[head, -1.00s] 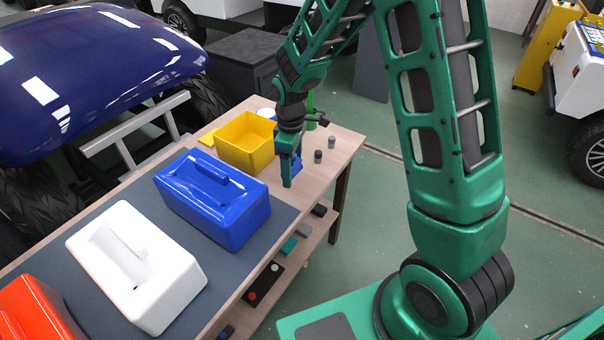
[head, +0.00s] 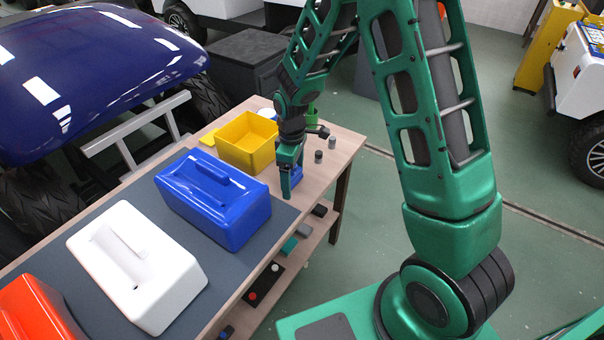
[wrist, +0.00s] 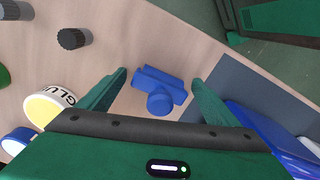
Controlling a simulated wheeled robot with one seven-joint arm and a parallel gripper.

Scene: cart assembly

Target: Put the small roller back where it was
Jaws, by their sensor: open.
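A small blue piece (wrist: 160,88), with a bar and a round stub, lies on the wooden table top (head: 346,146). In the wrist view it sits between the two fingers of my gripper (wrist: 160,77), which are open and apart from it. In the head view my gripper (head: 287,194) points down over the table near its right edge, beside the blue box, and mostly hides the blue piece. I cannot tell for sure that this piece is the small roller. Two small dark grey cylinders (head: 318,156) (head: 332,142) stand upright to the right.
A yellow bin (head: 240,158) stands behind my gripper. A blue box (head: 215,205), a white box (head: 140,275) and an orange box (head: 35,310) stand on the grey mat (head: 85,225). A glue container (wrist: 50,105) is at left in the wrist view. Bare table lies around the grey cylinders.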

